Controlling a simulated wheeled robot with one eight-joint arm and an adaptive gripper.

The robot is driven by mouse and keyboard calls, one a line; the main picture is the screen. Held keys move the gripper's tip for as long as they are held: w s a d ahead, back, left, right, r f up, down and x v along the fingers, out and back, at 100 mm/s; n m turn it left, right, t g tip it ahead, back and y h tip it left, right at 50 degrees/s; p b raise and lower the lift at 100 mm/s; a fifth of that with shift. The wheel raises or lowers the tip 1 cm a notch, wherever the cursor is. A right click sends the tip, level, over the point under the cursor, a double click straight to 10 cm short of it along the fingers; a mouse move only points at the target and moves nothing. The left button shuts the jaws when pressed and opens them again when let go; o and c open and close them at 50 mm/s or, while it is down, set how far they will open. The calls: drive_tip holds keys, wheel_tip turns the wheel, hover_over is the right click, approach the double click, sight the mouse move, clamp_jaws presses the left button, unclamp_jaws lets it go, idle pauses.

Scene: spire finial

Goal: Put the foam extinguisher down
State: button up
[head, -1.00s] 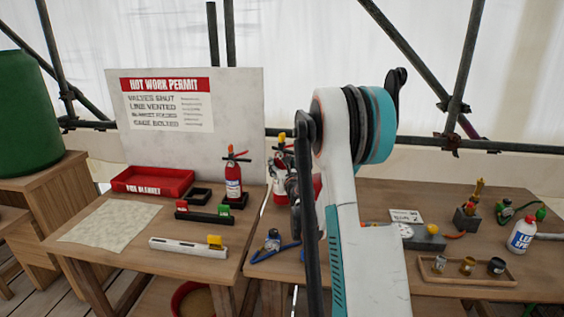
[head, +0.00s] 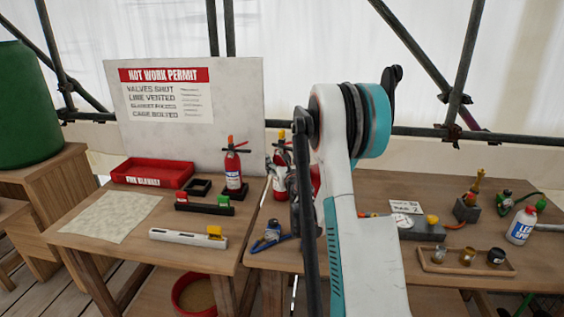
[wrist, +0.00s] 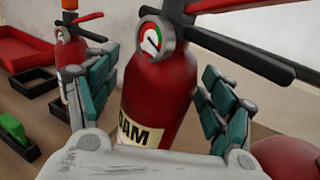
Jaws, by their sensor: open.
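The foam extinguisher (wrist: 150,100) is a red cylinder with a gauge, black levers and a cream label ending in "OAM". It looks upright in the wrist view, and its base is hidden. My gripper (wrist: 158,88) is open, with one teal-padded finger on each side of the cylinder. In the head view the foam extinguisher (head: 281,160) shows only partly behind my arm, near the edge between the two tables. Whether its base touches the table cannot be seen.
Another extinguisher (head: 233,170) with an orange top stands to the left in a black holder. An empty black holder (head: 198,188), red fire-blanket tray (head: 152,173) and black rack (head: 204,206) are nearby. More red shows right of the foam extinguisher in the wrist view (wrist: 290,157).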

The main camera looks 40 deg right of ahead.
drive_tip(key=shift+r, duration=0.1)
drive_tip(key=p+v, duration=0.2)
drive_tip(key=v, duration=1)
drive_tip(key=shift+p, duration=0.35)
